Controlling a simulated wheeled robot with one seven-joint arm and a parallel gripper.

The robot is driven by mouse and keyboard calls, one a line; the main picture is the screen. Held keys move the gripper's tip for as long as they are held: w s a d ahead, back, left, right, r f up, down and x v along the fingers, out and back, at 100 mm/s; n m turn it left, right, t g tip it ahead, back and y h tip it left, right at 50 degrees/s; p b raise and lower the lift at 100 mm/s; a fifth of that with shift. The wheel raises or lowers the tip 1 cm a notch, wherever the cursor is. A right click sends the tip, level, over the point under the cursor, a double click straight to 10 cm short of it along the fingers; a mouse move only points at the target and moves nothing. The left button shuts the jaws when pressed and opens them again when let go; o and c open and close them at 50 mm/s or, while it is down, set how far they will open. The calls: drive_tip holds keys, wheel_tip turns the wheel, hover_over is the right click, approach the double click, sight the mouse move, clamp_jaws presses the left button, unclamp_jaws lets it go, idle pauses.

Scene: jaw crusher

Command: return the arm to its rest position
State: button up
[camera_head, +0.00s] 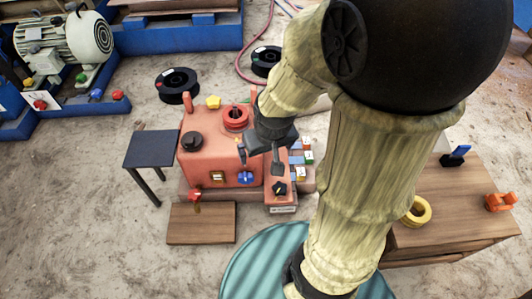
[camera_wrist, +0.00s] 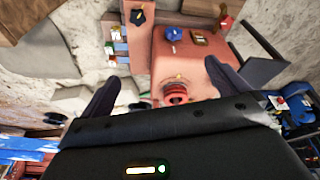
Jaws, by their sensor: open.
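My arm rises through the right half of the head view and bends over toward the red machine. My gripper (camera_head: 276,160) hangs above the right part of the red jaw crusher (camera_head: 212,160), near its control box. In the wrist view the two dark fingers of my gripper (camera_wrist: 168,90) stand wide apart with nothing between them. The red machine body (camera_wrist: 188,65) shows beyond the fingers, with a red round part (camera_wrist: 175,94) on it. Whether a fingertip touches the machine cannot be told.
A dark side table (camera_head: 152,150) stands left of the machine, and a wooden board (camera_head: 201,223) lies in front. A wooden table (camera_head: 450,210) at right holds a yellow ring (camera_head: 416,211) and an orange part (camera_head: 499,202). Black spools (camera_head: 177,85) lie behind. A motor (camera_head: 62,38) stands at back left.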

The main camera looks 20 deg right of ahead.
drive_tip(key=shift+s+a+r+g, duration=0.2)
drive_tip(key=shift+s+a+g, duration=0.15)
drive_tip(key=shift+s, duration=0.45)
drive_tip(key=shift+r, duration=0.1)
drive_tip(key=w+p+v, duration=0.3)
drive_tip(key=p+v, duration=1.4)
drive_tip(key=w+r+p+v, duration=0.1)
drive_tip(key=w+p+v, duration=0.3)
drive_tip(key=p+v, duration=1.3)
drive_tip(key=w+d+r+p+v, duration=0.1)
drive_tip(key=w+p+v, duration=0.3)
drive_tip(key=p+v, duration=1.3)
drive_tip(key=shift+r+p, duration=0.6)
drive_tip(key=shift+p, duration=0.5)
